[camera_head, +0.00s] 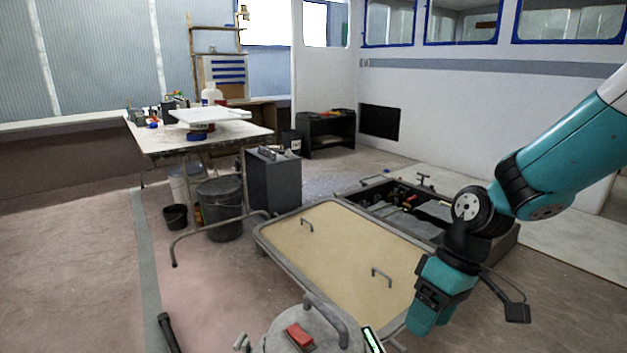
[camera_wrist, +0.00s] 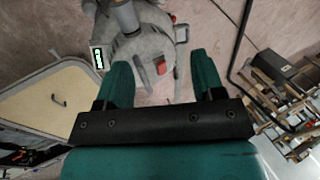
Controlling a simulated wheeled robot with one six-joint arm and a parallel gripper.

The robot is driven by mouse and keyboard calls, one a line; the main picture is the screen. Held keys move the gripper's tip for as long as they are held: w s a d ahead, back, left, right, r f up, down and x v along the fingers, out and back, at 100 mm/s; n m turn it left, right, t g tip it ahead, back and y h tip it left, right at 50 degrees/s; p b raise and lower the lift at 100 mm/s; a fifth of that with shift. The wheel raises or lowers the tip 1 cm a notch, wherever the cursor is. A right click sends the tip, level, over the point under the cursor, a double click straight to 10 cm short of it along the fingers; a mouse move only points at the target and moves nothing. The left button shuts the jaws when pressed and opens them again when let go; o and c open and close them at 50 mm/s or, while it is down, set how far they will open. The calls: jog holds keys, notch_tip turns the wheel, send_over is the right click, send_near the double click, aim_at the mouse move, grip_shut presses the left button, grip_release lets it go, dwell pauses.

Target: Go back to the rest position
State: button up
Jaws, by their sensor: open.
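My gripper (camera_head: 424,318) hangs at the lower right in the head view, pointing down, beside the right edge of the tan hatch panel. In the wrist view my gripper (camera_wrist: 160,80) has its two teal fingers wide apart, with nothing held between them. Beyond the fingers is a grey round machine (camera_wrist: 135,48) with a red switch (camera_wrist: 161,67) and a lit display (camera_wrist: 98,58). The same machine (camera_head: 318,330) shows at the bottom of the head view, left of the gripper. How far the gripper is from it is hard to tell.
The tan hatch panel (camera_head: 335,245) with two handles lies in front of an open dark bay (camera_head: 405,205). A cluttered workbench (camera_head: 160,142), a grey cabinet (camera_head: 273,180) and a black bucket (camera_head: 220,212) stand at left centre. The left floor is mostly clear.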

jog(key=s+a+r+t, duration=0.1)
jog(key=s+a+r, duration=0.1)
jog(key=s+r, duration=0.5)
jog(key=s+a+r+t, duration=0.15)
jog(key=s+r, duration=0.25)
jog(key=s, duration=0.6)
notch_tip(320, 180, up, 23)
jog(key=p, duration=2.2)
jog(key=shift+w+f+p, duration=0.15)
jog(key=shift+w+p, duration=0.15)
jog(key=shift+w, duration=0.05)
